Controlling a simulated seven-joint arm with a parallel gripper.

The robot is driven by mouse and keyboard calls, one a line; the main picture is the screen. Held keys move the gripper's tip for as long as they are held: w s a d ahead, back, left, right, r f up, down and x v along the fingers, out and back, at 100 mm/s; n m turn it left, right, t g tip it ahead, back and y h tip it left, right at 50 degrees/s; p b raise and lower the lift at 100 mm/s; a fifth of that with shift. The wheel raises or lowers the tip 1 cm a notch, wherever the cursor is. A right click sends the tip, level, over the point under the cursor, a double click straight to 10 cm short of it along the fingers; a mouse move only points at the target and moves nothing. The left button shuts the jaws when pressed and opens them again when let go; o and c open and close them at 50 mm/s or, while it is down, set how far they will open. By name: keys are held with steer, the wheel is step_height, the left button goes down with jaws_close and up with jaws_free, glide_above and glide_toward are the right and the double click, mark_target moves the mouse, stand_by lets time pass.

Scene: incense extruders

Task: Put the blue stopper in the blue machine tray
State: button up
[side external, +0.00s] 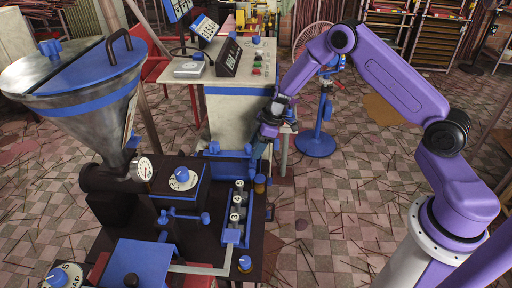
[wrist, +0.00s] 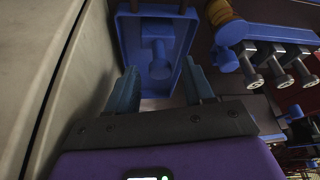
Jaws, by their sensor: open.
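The blue machine tray (wrist: 125,36) is a shallow rectangular box at the top centre of the wrist view. A blue piece with a wide head and a round shaft, apparently the blue stopper (wrist: 159,48), lies inside it. My gripper (wrist: 159,67) is open, its two teal fingers apart at the near end of the tray, one toward each side. Nothing shows clamped between them. In the side external view my gripper (side external: 259,147) points down at the machine's back right edge, beside the blue tray (side external: 226,155). I cannot pick out the stopper there.
A blue rack (side external: 231,236) with several metal-ended plungers stands close to the tray, with an amber cylinder (side external: 260,184) beside it. The steel hopper (side external: 90,100) rises at left. A pale cabinet (side external: 230,115) stands close behind my gripper.

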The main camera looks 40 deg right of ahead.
steer(key=v, duration=0.7)
steer(key=s+a+r+g, duration=0.1)
steer(key=s+a+r, duration=0.3)
steer(key=s, duration=0.3)
steer(key=s+a+r+n+g, duration=0.1)
steer(key=s+a+r, duration=0.3)
steer(key=s, duration=0.3)
steer(key=s+a+r+g, duration=0.1)
steer(key=s+a+r, duration=0.25)
steer(key=s, duration=0.25)
steer(key=s+d+r+h, duration=0.1)
steer(key=s+d+r, duration=0.1)
steer(key=s, duration=0.7)
steer(key=s+d+r+t+h, duration=0.1)
steer(key=s+d+r+h, duration=0.1)
steer(key=s+d, duration=0.3)
steer(key=s, duration=0.4)
steer(key=shift+s, duration=0.4)
steer(key=shift+d+r, duration=0.1)
